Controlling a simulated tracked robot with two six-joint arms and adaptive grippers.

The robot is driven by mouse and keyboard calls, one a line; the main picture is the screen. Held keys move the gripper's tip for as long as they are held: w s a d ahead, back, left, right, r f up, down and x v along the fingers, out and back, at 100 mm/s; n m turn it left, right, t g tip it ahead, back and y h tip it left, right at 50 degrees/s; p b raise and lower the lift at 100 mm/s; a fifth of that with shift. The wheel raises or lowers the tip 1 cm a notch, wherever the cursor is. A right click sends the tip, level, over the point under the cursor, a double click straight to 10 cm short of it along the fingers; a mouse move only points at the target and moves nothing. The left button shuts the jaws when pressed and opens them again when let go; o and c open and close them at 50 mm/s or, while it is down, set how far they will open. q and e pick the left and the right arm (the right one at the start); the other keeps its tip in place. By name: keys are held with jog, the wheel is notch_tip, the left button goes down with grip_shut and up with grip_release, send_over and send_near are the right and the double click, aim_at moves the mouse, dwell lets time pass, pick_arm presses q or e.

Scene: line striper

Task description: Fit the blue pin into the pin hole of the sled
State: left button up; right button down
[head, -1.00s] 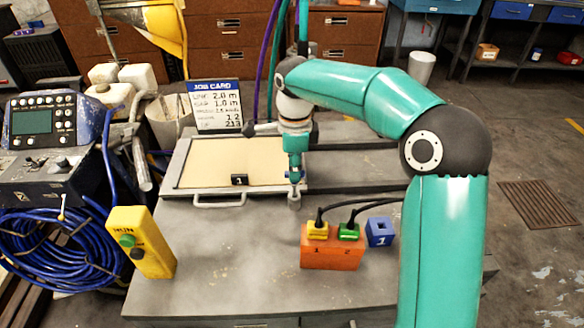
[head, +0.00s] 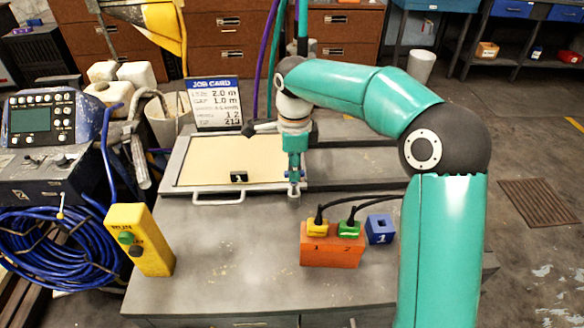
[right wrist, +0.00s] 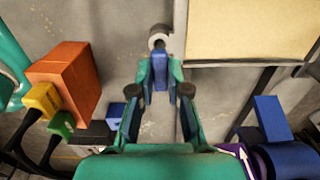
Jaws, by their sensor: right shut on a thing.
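My right gripper (head: 293,174) is pointed down at the right front corner of the cream-topped board. In the right wrist view its fingers (right wrist: 160,72) are shut on the blue pin (right wrist: 160,74), a narrow blue piece. A small grey round part (right wrist: 158,38) shows just beyond the pin's far end. I cannot tell if the two touch, or whether the pin's tip is in any hole. The grey-framed board (head: 205,172) with a front handle may be the sled; its pin hole is not clearly visible. My left gripper is not in view.
An orange block (head: 331,257) with yellow and green cabled plugs stands in front of the right gripper. A blue block (head: 380,229) marked 1 is beside it. A yellow button box (head: 141,241) stands at the left. The front middle of the bench is clear.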

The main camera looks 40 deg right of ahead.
jog(key=shift+f+b, duration=1.1)
jog(key=shift+f, duration=0.6)
dwell(0.4)
jog(key=c, duration=0.7)
grip_release()
jog(key=shift+s+r, duration=0.1)
jog(key=shift+r+p, duration=3.2)
jog(key=shift+r, duration=0.25)
